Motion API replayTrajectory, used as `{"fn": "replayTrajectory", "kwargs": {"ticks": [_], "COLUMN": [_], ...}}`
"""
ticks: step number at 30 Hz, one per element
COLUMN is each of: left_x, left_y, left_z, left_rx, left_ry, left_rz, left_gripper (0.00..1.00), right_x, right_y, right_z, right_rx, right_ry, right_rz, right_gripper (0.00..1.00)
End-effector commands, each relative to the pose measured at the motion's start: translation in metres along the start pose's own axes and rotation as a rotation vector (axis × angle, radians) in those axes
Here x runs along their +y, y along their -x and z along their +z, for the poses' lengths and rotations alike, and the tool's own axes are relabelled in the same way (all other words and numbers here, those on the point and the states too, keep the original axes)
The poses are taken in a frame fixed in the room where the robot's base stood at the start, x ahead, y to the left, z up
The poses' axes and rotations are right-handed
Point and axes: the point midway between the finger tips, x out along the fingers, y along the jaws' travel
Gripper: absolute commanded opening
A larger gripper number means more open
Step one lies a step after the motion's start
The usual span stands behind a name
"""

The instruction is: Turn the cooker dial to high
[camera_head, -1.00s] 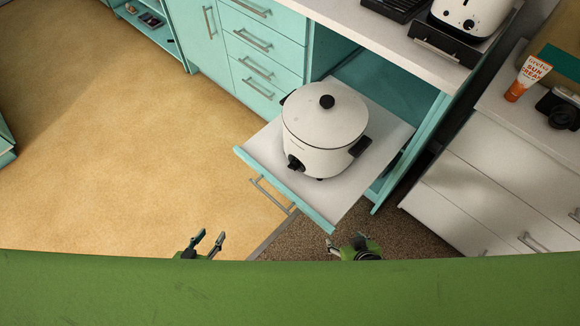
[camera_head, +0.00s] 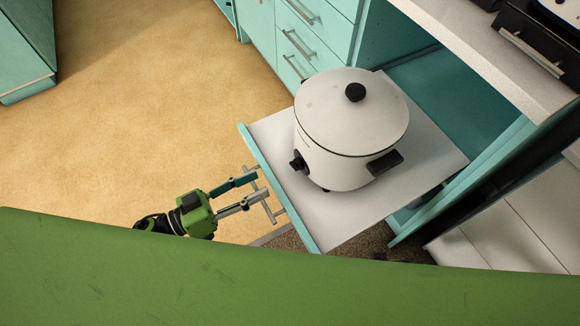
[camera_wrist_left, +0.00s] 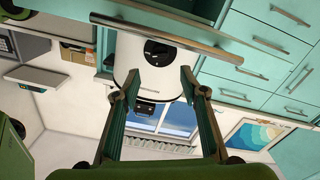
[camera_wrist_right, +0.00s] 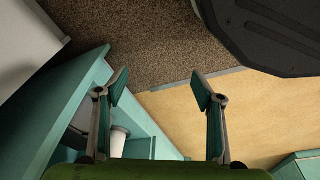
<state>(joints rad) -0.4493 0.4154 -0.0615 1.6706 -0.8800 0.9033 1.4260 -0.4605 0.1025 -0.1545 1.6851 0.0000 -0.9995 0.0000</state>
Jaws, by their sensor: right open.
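The white cooker (camera_head: 345,120) stands upright with its lid on, on the pulled-out shelf. Its black dial (camera_head: 298,161) is on the lower front left of the body; the dial's setting is too small to read. The dial also shows in the left wrist view (camera_wrist_left: 157,52), beyond the fingertips. My left gripper (camera_head: 256,189) is open and empty, close to the shelf's front handle and short of the dial; I cannot tell if it touches the handle. My right gripper (camera_wrist_right: 160,88) is open and empty in its wrist view, over the floor beside teal furniture.
The pulled-out shelf (camera_head: 335,222) has a teal front edge and a metal handle (camera_head: 266,196) between my left gripper and the cooker. Teal drawers (camera_head: 305,35) stand behind, and a light worktop (camera_head: 490,55) is at upper right. The floor (camera_head: 150,110) at left is clear.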

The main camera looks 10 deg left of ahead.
Motion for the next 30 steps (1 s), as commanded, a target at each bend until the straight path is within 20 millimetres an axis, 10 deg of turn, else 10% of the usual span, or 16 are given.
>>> {"fn": "replayTrajectory", "kwargs": {"ticks": [13, 27, 30], "left_x": [-0.001, -0.001, -0.001], "left_y": [-0.087, -0.101, -0.101], "left_z": [-0.001, 0.000, 0.000], "left_rx": [0.004, 0.001, 0.001], "left_ry": [-0.001, -0.001, -0.001], "left_rz": [-0.001, -0.002, -0.002], "left_gripper": [0.40, 0.40, 0.16], "right_x": [0.001, 0.001, 0.001], "right_y": [0.018, 0.025, 0.025], "right_z": [-0.013, -0.016, -0.015], "right_rx": [0.013, 0.019, 0.017], "right_ry": [-0.002, -0.003, -0.003], "right_rz": [0.001, 0.001, 0.001], "right_gripper": [0.62, 0.62, 0.62]}}
